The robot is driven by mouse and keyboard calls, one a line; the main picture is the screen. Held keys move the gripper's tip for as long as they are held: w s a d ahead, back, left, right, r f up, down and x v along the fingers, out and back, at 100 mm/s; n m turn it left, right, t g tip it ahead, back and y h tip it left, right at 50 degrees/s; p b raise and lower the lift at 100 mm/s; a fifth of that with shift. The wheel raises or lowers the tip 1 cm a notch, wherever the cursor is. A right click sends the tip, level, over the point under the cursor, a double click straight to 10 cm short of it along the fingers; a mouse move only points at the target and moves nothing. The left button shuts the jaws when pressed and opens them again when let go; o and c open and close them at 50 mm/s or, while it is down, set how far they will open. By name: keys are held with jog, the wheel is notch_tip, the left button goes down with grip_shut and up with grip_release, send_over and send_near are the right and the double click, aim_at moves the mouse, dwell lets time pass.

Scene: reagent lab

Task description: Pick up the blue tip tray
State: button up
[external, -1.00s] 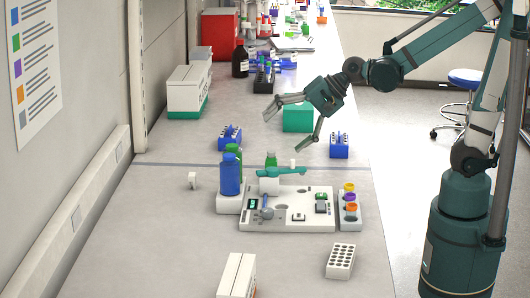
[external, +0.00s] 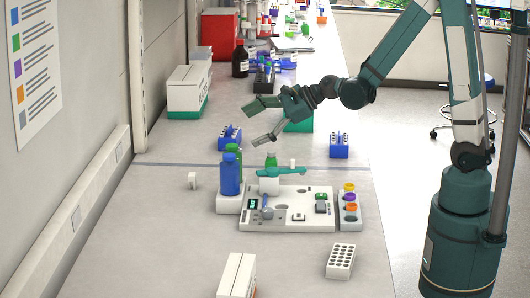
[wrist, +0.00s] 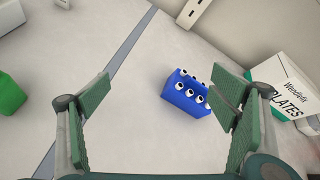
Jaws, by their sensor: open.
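A blue rack (external: 229,137) stands on the bench left of centre. It also shows in the wrist view (wrist: 186,95), with several white-rimmed, dark-centred pieces on top. A second, similar blue rack (external: 339,145) stands farther right in the external view. I cannot tell for sure which one is the tip tray. My gripper (external: 257,122) is open and empty, above the bench and pointing left toward the left rack. In the wrist view, the left rack lies between the spread fingers (wrist: 165,115), nearer the right one, and apart from both.
A white and green plates box (external: 188,91) stands behind the left rack, by the wall. A green box (external: 299,122) is partly hidden behind my gripper. Blue and green bottles (external: 230,175) and a white device (external: 290,217) stand in front.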

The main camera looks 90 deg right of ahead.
aim_at(233, 133)
jog(key=d+f+m, duration=0.1)
jog(key=d+m, duration=0.1)
jog(key=d, duration=0.1)
jog(key=w+d+f+m, duration=0.1)
jog(key=d+m, duration=0.1)
jog(key=d, duration=0.1)
jog(key=d+f+m+t+h, duration=0.1)
jog(key=d+m, duration=0.2)
jog(key=shift+w+d+f, duration=0.25)
jog(key=shift+w+f, duration=0.1)
jog(key=shift+w, duration=0.1)
jog(key=shift+x, duration=1.2)
jog(key=shift+b+x, duration=0.55)
jog(key=shift+x, duration=2.05)
jog(key=shift+c, duration=0.3)
jog(key=c, duration=1)
